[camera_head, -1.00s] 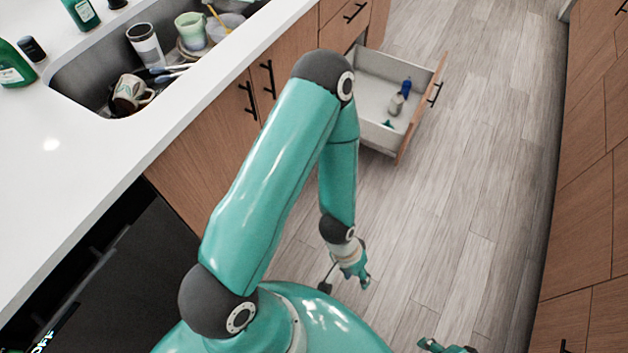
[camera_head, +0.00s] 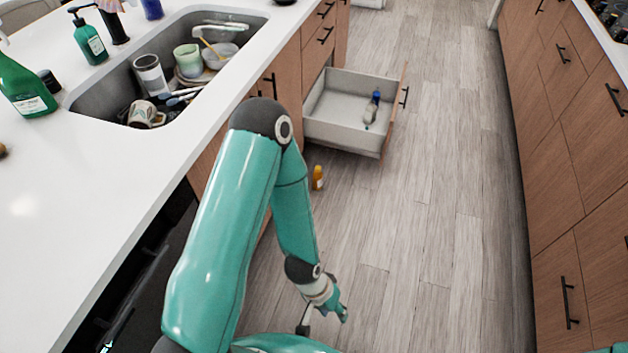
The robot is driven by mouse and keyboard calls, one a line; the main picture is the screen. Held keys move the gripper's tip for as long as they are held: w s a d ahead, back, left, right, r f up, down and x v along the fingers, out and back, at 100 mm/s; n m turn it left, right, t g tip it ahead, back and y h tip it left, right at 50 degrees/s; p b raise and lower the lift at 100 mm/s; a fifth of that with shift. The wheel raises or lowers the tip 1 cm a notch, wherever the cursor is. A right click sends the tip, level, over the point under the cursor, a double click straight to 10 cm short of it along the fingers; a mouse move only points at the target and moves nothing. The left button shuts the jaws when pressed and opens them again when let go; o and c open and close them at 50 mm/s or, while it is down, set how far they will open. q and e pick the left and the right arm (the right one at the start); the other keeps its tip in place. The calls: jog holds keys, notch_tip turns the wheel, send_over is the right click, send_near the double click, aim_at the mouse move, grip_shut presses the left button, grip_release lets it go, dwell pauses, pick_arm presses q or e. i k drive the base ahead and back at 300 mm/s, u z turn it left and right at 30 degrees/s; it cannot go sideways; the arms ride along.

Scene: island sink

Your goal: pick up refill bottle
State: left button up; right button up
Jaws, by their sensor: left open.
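The frames do not make clear which bottle is the refill bottle. A large green bottle (camera_head: 25,88) with a pale label stands on the white counter at the far left, beside the sink. A green pump bottle (camera_head: 89,40) stands behind the sink's left end. A small orange bottle (camera_head: 318,178) stands on the floor below the open drawer. My left gripper (camera_head: 338,308) hangs low over the floor, open and empty, apart from every bottle. Only a teal sliver of mine shows at the bottom right edge; no right gripper can be made out.
An open drawer (camera_head: 335,131) juts from the island and holds a blue-topped bottle (camera_head: 374,105). The sink (camera_head: 250,24) holds a mug (camera_head: 146,114), cups and bowls. Cabinets (camera_head: 560,150) line the right side. The floor (camera_head: 440,200) between is clear.

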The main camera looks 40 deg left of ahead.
aim_at(317, 177)
jog(key=u, duration=0.4)
jog(key=i, duration=0.85)
jog(key=u, duration=0.6)
jog(key=i, duration=0.7)
jog(key=z, duration=0.25)
